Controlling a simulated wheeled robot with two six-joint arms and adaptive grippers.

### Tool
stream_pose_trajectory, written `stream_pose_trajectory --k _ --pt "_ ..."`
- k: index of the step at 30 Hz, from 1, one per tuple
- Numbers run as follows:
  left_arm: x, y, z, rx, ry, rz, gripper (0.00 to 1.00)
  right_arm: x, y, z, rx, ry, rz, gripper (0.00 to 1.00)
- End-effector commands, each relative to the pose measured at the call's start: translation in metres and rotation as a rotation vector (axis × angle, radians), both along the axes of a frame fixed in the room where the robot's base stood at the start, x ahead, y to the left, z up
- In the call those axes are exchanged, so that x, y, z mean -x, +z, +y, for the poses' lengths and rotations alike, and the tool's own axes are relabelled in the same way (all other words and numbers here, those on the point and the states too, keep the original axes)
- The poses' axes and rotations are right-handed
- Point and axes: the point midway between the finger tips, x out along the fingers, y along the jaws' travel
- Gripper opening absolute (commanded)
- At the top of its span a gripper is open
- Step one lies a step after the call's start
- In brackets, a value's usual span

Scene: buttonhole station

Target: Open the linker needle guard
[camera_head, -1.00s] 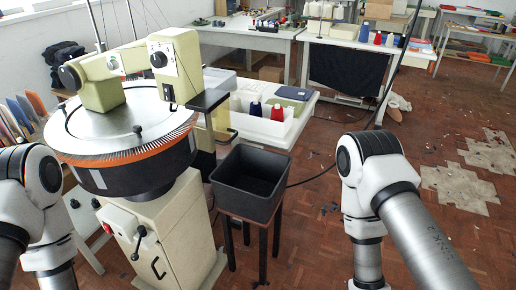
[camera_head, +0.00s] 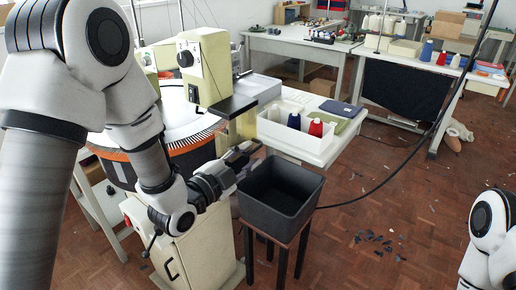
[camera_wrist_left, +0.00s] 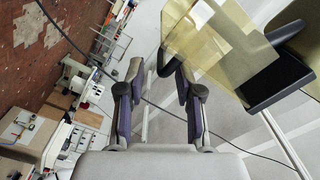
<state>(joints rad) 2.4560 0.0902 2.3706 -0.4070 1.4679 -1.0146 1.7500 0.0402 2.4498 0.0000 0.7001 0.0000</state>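The linker (camera_head: 203,68) is a cream machine with a round dial (camera_head: 185,128) edged by needles and an orange band. My left arm hides much of the dial's left side. A black flat part (camera_head: 232,106) juts from the right of the cream head, and a similar black part (camera_wrist_left: 275,82) shows beside a cream body at the right in the left wrist view. My right gripper is out of view.
A black bin (camera_head: 282,193) on a wooden stand is close to my left gripper. A white tray with yarn cones (camera_head: 295,121) stands on a table behind. A black cable (camera_head: 385,180) crosses the right side.

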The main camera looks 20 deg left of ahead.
Motion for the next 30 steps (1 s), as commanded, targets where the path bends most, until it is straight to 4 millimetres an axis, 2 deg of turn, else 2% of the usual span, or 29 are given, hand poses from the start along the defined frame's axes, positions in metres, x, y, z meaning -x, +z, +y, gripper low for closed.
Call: stream_pose_trajectory --k 3,6,14,15,17,30 --pt "-0.020 0.001 -0.008 -0.003 -0.001 -0.001 0.35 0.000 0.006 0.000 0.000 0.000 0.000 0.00" --pt "-0.030 0.001 -0.011 -0.001 -0.001 0.000 0.35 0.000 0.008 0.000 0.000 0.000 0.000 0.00" --pt "-0.033 -0.001 -0.012 0.001 0.000 0.002 0.35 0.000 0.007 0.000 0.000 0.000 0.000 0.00" --pt "-0.033 -0.001 -0.012 0.001 0.000 0.002 0.21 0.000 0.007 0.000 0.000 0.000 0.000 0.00" --pt "-0.032 -0.001 -0.012 0.001 0.000 0.002 0.00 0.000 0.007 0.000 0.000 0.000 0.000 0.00" --pt "-0.038 0.000 -0.013 0.026 0.000 0.011 0.00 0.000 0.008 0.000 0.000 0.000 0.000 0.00"
